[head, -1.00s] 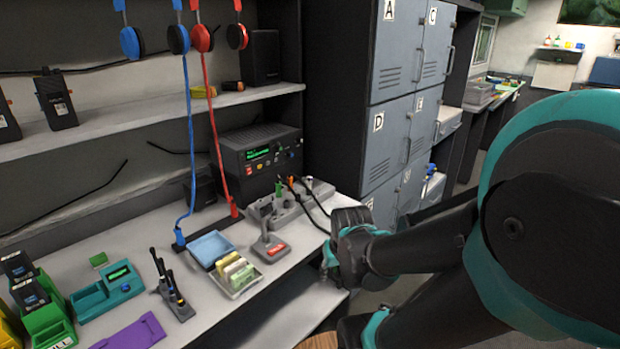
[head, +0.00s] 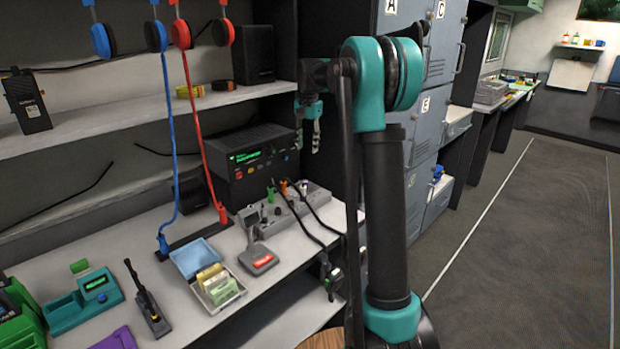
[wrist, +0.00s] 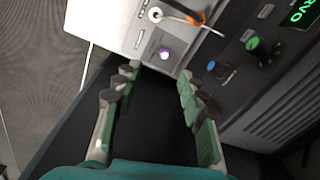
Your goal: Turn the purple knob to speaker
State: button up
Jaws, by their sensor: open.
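The purple knob (wrist: 165,54) shows in the wrist view as a small, bright purple round knob on the light grey panel (wrist: 135,30), just beyond my fingertips. Its pointer and the lettering around it are too small to read. In the head view my gripper (head: 308,128) hangs above the panel's right end, pointing down.
Green (wrist: 258,48) and blue (wrist: 211,65) knobs are on the radio nearby. A grey microphone stand (head: 257,258) and cables lie before the panel. Lockers (head: 430,130) stand to the right.

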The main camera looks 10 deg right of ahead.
aim_at(306, 182)
jog(key=shift+m, duration=0.4)
jog(key=w+f, duration=0.1)
jog(key=f, duration=0.4)
jog(key=w+f, duration=0.1)
jog(key=f, duration=0.5)
jog(key=w+f, duration=0.1)
jog(key=f, duration=0.4)
jog(key=shift+w+a+f, duration=0.1)
jog(key=shift+w+f, duration=0.1)
jog(key=shift+w, duration=0.05)
grip_shut()
